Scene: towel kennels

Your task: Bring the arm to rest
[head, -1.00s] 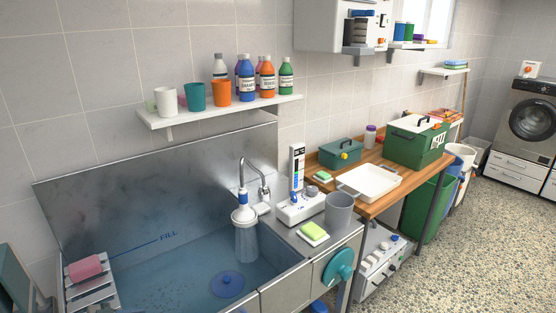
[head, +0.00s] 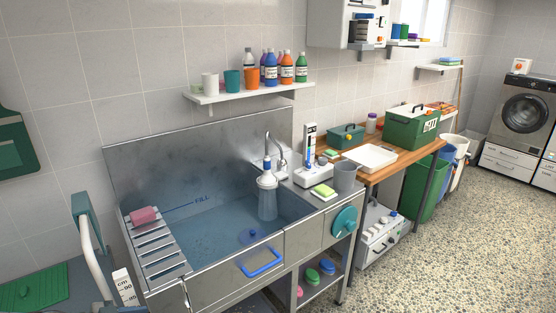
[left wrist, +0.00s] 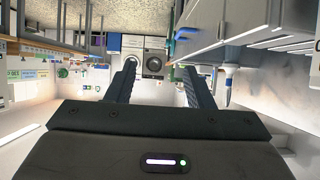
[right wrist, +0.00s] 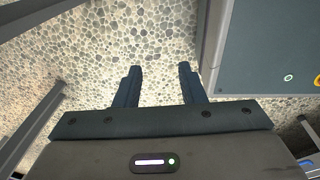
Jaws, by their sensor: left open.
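My left gripper (left wrist: 158,68) is open in the left wrist view, with nothing between its fingers. That view looks along the room in a turned-over way, with the washing machine (left wrist: 153,62) far beyond the fingertips. My right gripper (right wrist: 159,68) is open and empty in the right wrist view, above the pebbled floor (right wrist: 155,35). Neither arm shows in the head view. Neither gripper visibly touches anything.
A steel sink (head: 150,150) with water stands against the wall, a pink sponge (head: 143,215) on its left rack. A wooden bench (head: 405,156) holds a white tray (head: 371,156) and a green box (head: 411,130). The floor (head: 450,240) at right is clear.

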